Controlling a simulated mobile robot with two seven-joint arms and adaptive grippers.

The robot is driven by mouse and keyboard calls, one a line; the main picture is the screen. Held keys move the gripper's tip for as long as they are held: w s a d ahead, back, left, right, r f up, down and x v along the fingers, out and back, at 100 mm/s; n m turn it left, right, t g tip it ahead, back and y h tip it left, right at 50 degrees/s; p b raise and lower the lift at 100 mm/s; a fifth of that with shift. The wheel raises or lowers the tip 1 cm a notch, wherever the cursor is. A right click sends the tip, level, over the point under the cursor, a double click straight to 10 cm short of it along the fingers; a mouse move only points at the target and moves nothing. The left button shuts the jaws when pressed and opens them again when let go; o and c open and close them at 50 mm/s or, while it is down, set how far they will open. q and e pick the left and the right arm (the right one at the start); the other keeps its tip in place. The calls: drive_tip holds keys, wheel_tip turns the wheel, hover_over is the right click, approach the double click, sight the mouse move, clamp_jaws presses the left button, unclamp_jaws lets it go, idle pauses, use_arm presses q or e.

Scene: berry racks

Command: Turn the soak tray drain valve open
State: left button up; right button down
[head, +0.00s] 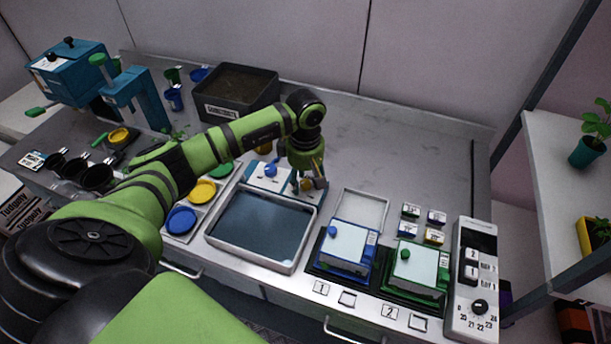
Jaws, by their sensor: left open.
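The soak tray (246,257) is a grey rectangular tray of dark bluish water at the middle of the bench. My left gripper (308,188) is open and points down at the tray's back right corner. A white panel (262,182) with a blue knob (271,170) stands behind the tray, just left of the gripper. I cannot clearly make out the drain valve; the gripper may cover it. Whether the fingers touch anything is too small to tell. My right gripper is not in view.
Blue (342,249) and green (414,268) boxy units stand right of the soak tray, with a control panel (472,285) beyond. Coloured lids (203,191) lie left of the tray. A dark soil bin (235,93) stands behind. The bench's back right is clear.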

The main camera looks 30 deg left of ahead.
use_arm(q)
clamp_jaws()
drive_tip(key=n+b, duration=0.3)
drive_tip(key=shift+f+n, duration=0.15)
drive_tip(key=shift+n, duration=0.25)
drive_tip(key=n+b, duration=0.2)
drive_tip(key=n, duration=0.2)
drive_tip(key=shift+n, duration=0.3)
drive_tip(key=n+b, duration=0.2)
drive_tip(key=n, duration=0.2)
drive_tip(key=shift+n, duration=0.3)
drive_tip(key=n+b, duration=0.1)
drive_tip(key=n, duration=0.3)
drive_tip(key=shift+n, duration=0.4)
drive_tip(key=shift+b, duration=0.3)
